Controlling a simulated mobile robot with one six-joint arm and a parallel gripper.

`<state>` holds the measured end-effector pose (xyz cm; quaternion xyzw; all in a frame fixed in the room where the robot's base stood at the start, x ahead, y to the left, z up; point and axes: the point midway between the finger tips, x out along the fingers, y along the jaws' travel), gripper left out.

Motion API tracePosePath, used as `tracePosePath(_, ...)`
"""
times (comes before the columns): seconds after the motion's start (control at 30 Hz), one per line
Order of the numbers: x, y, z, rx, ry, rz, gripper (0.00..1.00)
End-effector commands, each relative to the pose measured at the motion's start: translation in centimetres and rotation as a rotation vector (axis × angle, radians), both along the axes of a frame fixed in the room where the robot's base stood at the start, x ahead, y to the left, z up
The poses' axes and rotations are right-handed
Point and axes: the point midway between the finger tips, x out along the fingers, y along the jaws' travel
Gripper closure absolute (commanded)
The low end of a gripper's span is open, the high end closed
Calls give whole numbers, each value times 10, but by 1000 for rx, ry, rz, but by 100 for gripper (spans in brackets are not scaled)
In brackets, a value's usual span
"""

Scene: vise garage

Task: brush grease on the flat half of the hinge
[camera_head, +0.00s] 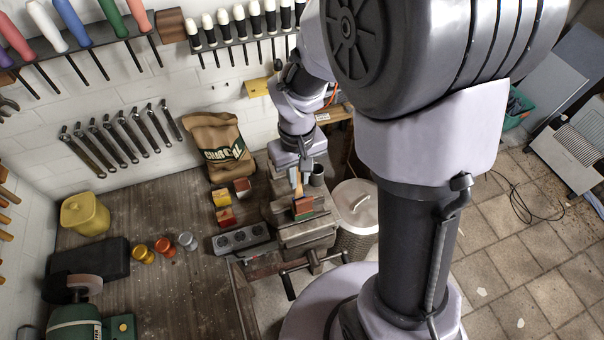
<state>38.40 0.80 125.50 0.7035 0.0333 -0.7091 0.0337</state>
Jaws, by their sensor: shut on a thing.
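My gripper (298,172) points down above the bench vise (307,231). It is shut on a thin tan piece (299,187), seemingly the brush, which hangs down toward the vise jaws. Its lower end is at or just above a reddish-brown and green piece (303,206) between the jaws. I cannot tell whether they touch. That piece may be the hinge or jaw pads; the view is too small to tell its flat half or any grease. A dark cup (317,177) stands just right of my gripper, partly hidden.
A power strip (241,238), small coloured boxes (224,208) and a charcoal bag (219,147) are left of the vise. Metal and orange cups (165,247) stand farther left. A lidded bin (357,207) is on the right. The middle-left bench has clear room.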

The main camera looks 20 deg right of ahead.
Motion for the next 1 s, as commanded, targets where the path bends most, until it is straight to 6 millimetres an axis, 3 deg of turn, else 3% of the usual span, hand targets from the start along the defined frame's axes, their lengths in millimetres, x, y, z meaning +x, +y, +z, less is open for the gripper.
tracePosePath(0.4,0,-16,3,0,-1,-1,100)
tracePosePath(0.8,0,0,0,0,-1,0,100)
tracePosePath(1.0,1,-5,0,0,-1,-1,100)
